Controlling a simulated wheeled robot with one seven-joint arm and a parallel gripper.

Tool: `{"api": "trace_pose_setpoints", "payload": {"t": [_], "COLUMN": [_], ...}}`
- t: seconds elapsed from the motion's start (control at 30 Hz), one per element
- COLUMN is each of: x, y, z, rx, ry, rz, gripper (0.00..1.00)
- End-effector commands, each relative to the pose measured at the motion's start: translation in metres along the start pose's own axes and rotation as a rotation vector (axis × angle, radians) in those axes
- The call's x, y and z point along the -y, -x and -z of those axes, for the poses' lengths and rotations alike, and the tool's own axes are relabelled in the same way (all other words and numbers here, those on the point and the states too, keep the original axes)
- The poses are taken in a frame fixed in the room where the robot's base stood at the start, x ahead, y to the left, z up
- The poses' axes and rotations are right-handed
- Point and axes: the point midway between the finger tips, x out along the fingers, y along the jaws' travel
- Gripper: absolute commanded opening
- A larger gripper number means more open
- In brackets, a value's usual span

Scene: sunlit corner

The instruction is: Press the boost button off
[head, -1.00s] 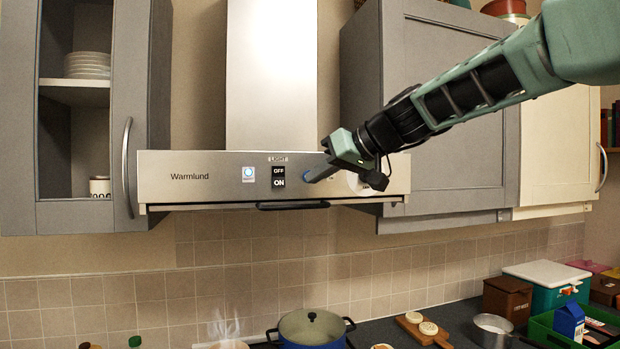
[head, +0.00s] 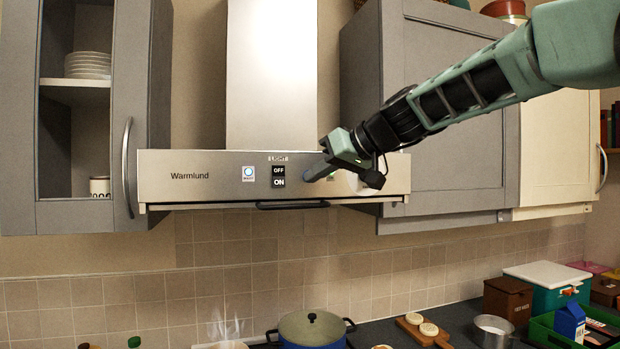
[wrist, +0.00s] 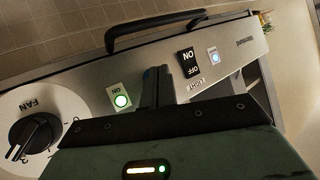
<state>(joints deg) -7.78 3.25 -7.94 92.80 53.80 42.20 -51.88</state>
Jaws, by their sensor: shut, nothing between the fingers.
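The Warmlund cooker hood (head: 225,192) carries the controls on its front panel. A button with a blue-lit ring (head: 248,174) is left of the light switch; its small label is too small to read. It also glows in the wrist view (wrist: 213,56). A green-lit button (wrist: 121,101) with a label reading ON sits between the light switch and the fan knob; in the head view (head: 330,175) my gripper partly covers it. I cannot read which one is marked boost. My gripper (head: 307,176) is shut and empty, its tips at the panel between light switch and green button; contact is unclear.
The black light rocker (head: 279,176) is just left of my fingertips. The fan knob (wrist: 33,135) is on the other side of the green button. A dark rail (head: 292,205) runs along the hood's lower edge. A blue pot (head: 312,328) stands below.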

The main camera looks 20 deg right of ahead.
Motion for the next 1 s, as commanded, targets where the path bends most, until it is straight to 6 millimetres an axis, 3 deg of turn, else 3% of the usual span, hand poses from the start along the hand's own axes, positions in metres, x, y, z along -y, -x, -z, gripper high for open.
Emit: {"api": "trace_pose_setpoints", "payload": {"t": [1.0], "x": [0.0049], "y": [0.0070], "z": [-0.0055], "rx": [0.000], "ry": [0.000], "rz": [0.000], "gripper": [0.00]}}
